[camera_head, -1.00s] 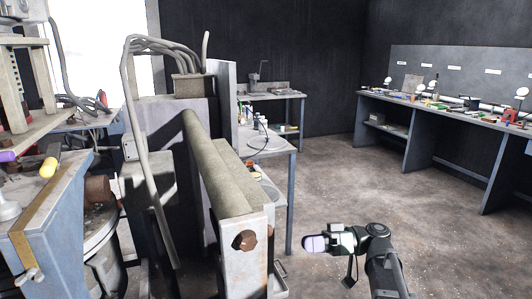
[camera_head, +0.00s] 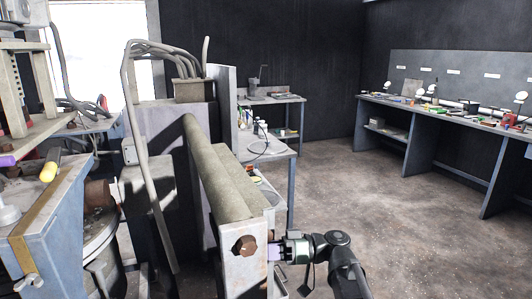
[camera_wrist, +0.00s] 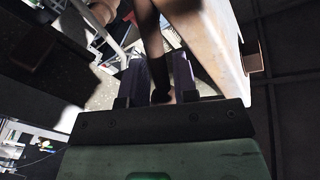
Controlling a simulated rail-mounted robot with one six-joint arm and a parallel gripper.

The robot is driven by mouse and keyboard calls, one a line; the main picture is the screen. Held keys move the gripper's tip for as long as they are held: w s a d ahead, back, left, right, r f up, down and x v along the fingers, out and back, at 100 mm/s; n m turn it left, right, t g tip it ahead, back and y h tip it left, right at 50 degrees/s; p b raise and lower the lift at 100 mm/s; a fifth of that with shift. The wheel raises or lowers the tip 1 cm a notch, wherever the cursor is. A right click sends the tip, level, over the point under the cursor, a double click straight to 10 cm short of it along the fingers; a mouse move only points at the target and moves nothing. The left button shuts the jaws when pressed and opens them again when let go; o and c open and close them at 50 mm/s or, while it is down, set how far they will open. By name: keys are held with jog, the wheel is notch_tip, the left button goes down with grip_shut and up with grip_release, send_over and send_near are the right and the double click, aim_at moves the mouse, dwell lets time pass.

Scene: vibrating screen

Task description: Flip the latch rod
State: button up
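My gripper (camera_head: 275,252) is at the right side of a pale metal end plate (camera_head: 241,277), in the lower middle of the head view. Its purple fingertips are close to the plate's edge. In the wrist view my gripper (camera_wrist: 160,78) has its two dark purple fingers apart. A dark upright bar (camera_wrist: 157,62), perhaps the latch rod, shows in the gap between them. I cannot tell whether the fingers touch it. The plate blocks part of the head view, so I cannot clearly make out the latch rod there.
A rusty bolt head (camera_head: 245,245) sticks out of the plate. A thick grey beam (camera_head: 213,165) runs back from it. Grey cables (camera_head: 143,150) hang at the left. Workbenches (camera_head: 430,110) stand at the back right, with open floor (camera_head: 400,200) before them.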

grip_shut()
jog(key=shift+s+d+r+n, duration=0.1)
jog(key=shift+s+n, duration=0.15)
jog(key=shift+n, duration=0.25)
grip_release()
jog(key=d, duration=0.6)
jog(key=shift+w, duration=0.15)
